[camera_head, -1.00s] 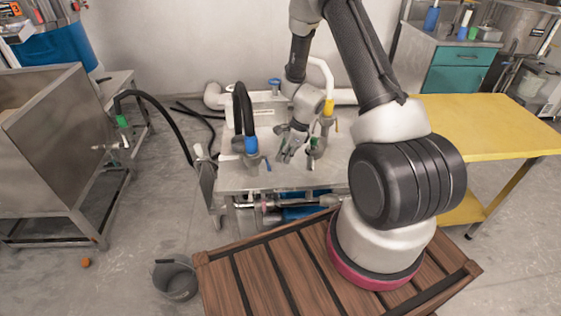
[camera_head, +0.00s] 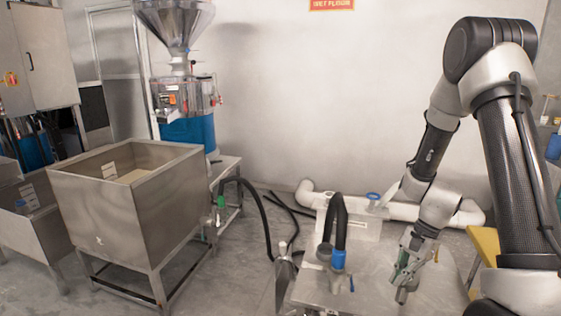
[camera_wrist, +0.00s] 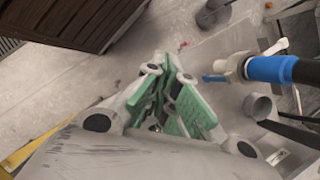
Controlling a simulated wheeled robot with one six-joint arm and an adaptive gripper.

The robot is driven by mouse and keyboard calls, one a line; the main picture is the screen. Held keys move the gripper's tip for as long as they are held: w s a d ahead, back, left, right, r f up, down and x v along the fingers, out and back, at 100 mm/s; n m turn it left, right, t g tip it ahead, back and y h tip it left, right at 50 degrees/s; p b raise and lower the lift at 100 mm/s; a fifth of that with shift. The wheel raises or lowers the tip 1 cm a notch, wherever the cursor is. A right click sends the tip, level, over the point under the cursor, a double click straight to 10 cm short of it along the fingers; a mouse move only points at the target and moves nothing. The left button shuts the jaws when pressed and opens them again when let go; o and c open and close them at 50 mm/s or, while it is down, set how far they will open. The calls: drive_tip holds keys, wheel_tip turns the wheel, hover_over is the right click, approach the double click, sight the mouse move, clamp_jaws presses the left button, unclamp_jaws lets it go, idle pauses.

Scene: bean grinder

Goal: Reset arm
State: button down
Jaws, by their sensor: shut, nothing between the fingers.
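My gripper (camera_head: 403,291) hangs over the metal worktable (camera_head: 375,290) at the lower right of the head view, pointing down at the end of my arm. In the wrist view my gripper (camera_wrist: 178,68) shows its green finger pads close together, with nothing held between them. A black hose with a blue coupling (camera_head: 338,259) stands on the worktable to the left of my gripper, apart from it. The coupling also shows at the right of the wrist view (camera_wrist: 265,68). Part of the worktable is hidden behind my arm.
A steel bin (camera_head: 110,215) stands on legs at the left. The grinder (camera_head: 185,95) with its steel hopper is behind it. A white pipe (camera_head: 400,211) runs behind the worktable. A wooden slatted platform (camera_wrist: 80,22) shows in the wrist view. A yellow table (camera_head: 487,243) is partly hidden.

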drive_tip(key=s+d+r+n+t+h, duration=0.1)
drive_tip(key=s+r+n, duration=0.3)
drive_tip(key=r, duration=0.6)
drive_tip(key=s+r+n+t+h, duration=0.1)
drive_tip(key=s+r+n+t, duration=0.2)
drive_tip(key=s+r, duration=0.4)
drive_tip(key=s+d+r+n+t+h, duration=0.1)
drive_tip(key=s+r+n, duration=0.4)
drive_tip(key=r, duration=0.9)
drive_tip(key=shift+s+d+t+h, duration=0.15)
drive_tip(key=shift+d+t+h, duration=0.15)
drive_tip(key=shift+t+h, duration=0.3)
